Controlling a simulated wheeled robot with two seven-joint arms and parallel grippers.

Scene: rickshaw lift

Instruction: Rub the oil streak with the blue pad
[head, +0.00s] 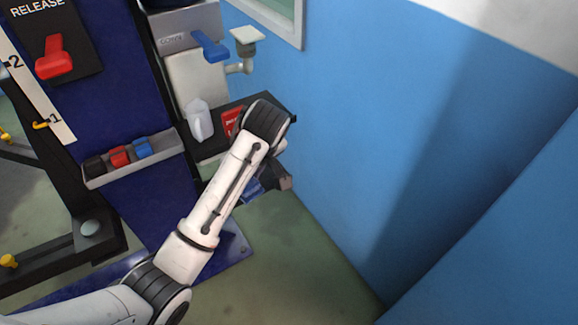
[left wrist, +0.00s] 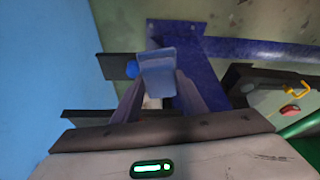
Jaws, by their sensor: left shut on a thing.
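My left gripper (left wrist: 158,88) is shut on a blue-grey block (left wrist: 158,70), held between its two fingers. I cannot tell for sure that this block is the blue pad. In the head view my left arm reaches to the black shelf by the blue wall, and its wrist hides most of the gripper. A small blue piece (head: 141,148) lies in the grey tray (head: 99,181) beside a red and a black one. I cannot make out the oil streak in either view. My right gripper is not in view.
The black shelf (head: 208,152) holds a white jug (head: 198,121) and a red item (head: 231,121). A blue lever (head: 211,46) and a red release lever (head: 54,58) stick out behind. The blue wall (head: 370,110) closes off the right. Green floor (head: 300,250) is clear below.

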